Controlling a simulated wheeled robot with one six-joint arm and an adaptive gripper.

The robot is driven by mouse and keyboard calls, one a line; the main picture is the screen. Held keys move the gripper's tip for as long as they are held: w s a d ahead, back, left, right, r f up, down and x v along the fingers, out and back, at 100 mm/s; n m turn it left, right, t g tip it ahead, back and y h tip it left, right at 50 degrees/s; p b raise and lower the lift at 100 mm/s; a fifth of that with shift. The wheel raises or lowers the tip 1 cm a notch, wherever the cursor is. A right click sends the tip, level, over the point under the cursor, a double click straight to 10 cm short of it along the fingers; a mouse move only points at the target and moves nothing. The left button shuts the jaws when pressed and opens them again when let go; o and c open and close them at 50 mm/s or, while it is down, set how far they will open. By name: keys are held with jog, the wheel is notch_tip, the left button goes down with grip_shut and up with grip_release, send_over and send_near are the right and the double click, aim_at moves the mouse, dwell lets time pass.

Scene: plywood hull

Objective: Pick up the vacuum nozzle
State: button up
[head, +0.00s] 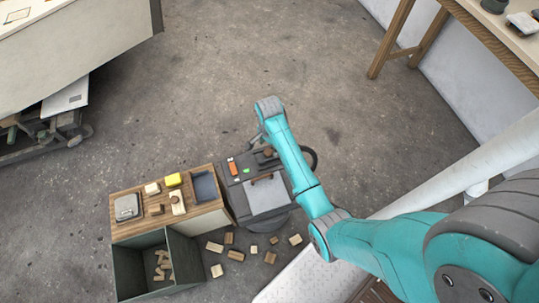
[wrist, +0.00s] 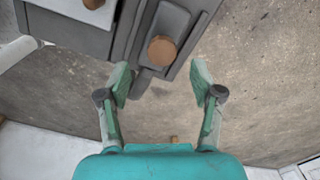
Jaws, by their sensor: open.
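My gripper (wrist: 161,82) is open and empty in the wrist view, its two green fingers spread over a grey machine's edge and the floor. A narrow dark grey piece (wrist: 143,82) reaches from the machine to beside the left fingertip; it may be the vacuum nozzle, but I cannot tell for sure. A round brown knob (wrist: 162,50) sits just beyond the fingertips. In the head view, the grey machine (head: 262,197) has an orange part and a green button on top. My arm covers part of it, and no nozzle shows clearly there.
A wooden-topped cabinet (head: 206,221) with small blocks and a grey tray stands left of the machine. A dark green open bin (head: 128,272) holds blocks. Several loose blocks lie on the floor in front. A workbench (head: 495,45) stands at upper right. The floor beyond the machine is clear.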

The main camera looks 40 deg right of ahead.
aim_at(269, 151)
jog(key=shift+w+f, duration=0.15)
jog(key=shift+f, duration=2.6)
grip_shut()
